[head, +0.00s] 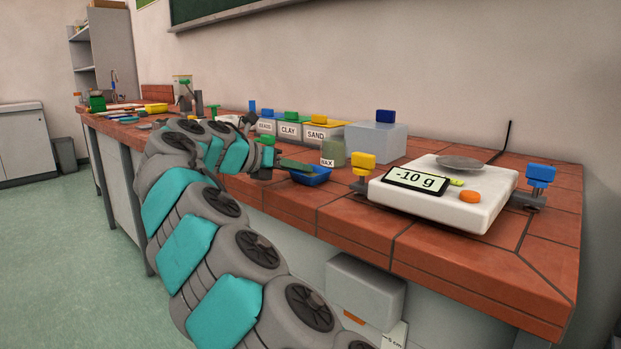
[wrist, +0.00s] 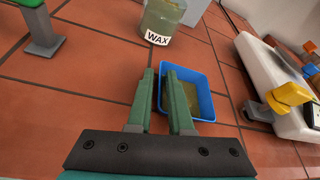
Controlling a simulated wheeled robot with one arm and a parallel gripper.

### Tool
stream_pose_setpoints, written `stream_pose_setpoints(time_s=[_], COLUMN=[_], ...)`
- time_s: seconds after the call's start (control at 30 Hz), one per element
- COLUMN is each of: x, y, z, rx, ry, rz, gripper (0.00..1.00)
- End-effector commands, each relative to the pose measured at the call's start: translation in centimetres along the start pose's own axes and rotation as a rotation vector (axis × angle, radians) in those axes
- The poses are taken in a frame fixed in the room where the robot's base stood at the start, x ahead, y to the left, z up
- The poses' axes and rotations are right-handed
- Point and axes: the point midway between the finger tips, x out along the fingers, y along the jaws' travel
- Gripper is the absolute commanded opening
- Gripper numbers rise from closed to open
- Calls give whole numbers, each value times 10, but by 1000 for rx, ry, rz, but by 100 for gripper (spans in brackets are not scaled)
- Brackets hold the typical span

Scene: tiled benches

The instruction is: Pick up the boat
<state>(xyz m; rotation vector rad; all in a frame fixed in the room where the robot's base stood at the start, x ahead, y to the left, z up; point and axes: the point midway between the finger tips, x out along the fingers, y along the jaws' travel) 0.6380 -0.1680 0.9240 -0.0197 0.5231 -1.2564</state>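The boat, a small square blue dish (wrist: 205,100), lies on the red tiled bench in the wrist view, with a dull greenish-brown layer inside. It also shows in the head view (head: 313,179). My gripper (wrist: 160,75) has two green fingers with a gap between them. One finger appears left of the dish and the other over its inside, so the left wall lies between them in the picture. I cannot tell whether the fingers touch the wall. In the head view a green finger reaches over the dish from the left.
A jar labelled WAX (wrist: 162,20) stands just beyond the dish. A white scale (head: 450,195) reading -10 g stands to the right, with a yellow-topped clamp (head: 363,165) beside it. Labelled CLAY (head: 290,130) and SAND (head: 320,133) boxes stand behind.

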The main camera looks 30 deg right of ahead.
Motion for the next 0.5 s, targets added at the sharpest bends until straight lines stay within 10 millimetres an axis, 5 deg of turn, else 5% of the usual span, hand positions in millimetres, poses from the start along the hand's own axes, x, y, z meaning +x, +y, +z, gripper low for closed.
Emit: stream_pose_setpoints(time_s=[0.17,0.33,0.5], x=[0,0,0], y=[0,0,0], z=[0,0,0], rx=[0,0,0], ry=[-1,-1,-1], rz=[1,1,1], gripper=[19,0,0])
